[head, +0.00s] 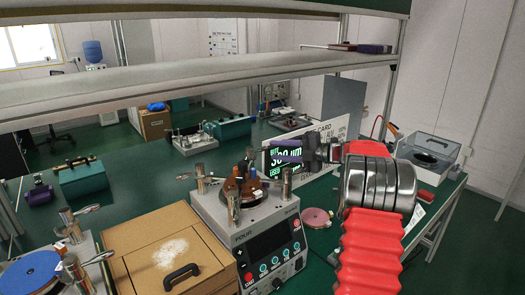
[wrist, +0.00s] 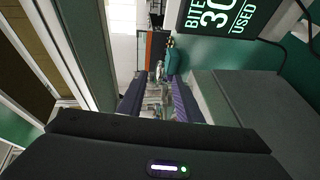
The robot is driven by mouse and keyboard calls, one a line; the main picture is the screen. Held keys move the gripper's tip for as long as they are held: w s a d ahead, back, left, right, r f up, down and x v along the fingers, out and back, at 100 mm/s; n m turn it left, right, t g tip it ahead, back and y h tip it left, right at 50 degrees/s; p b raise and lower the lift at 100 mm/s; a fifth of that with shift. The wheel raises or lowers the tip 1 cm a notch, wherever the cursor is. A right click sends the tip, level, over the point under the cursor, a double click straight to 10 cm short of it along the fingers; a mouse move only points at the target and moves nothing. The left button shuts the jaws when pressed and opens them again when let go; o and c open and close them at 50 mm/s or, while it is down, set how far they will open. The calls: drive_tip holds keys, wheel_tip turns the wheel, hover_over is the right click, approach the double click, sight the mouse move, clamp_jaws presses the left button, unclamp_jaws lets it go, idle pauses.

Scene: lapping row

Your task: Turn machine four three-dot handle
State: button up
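Machine four (head: 243,240) is a grey box marked FOUR, with a dark screen and several buttons on its front. A brown disc (head: 243,188) lies on its top, with several metal handles around it, including a left one (head: 200,180), a front one (head: 232,207) and a right one (head: 287,186). Dot marks on the handles are too small to read. My gripper (head: 284,160) is above and to the right of the disc, pointing left, apart from the handles. In the wrist view its fingers (wrist: 158,98) are spread with nothing held; distant bench items show between them.
A sign board (head: 328,142) with a lit display stands close behind my gripper. A long shelf (head: 180,82) crosses above the bench. A wooden box (head: 140,235) with a black handle sits left of machine four, and a pink disc (head: 316,216) lies to its right.

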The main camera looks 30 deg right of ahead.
sight(262, 150)
drive_tip(key=x, duration=0.7)
drive_tip(key=shift+c, duration=0.6)
clamp_jaws()
drive_tip(key=shift+f, duration=0.1)
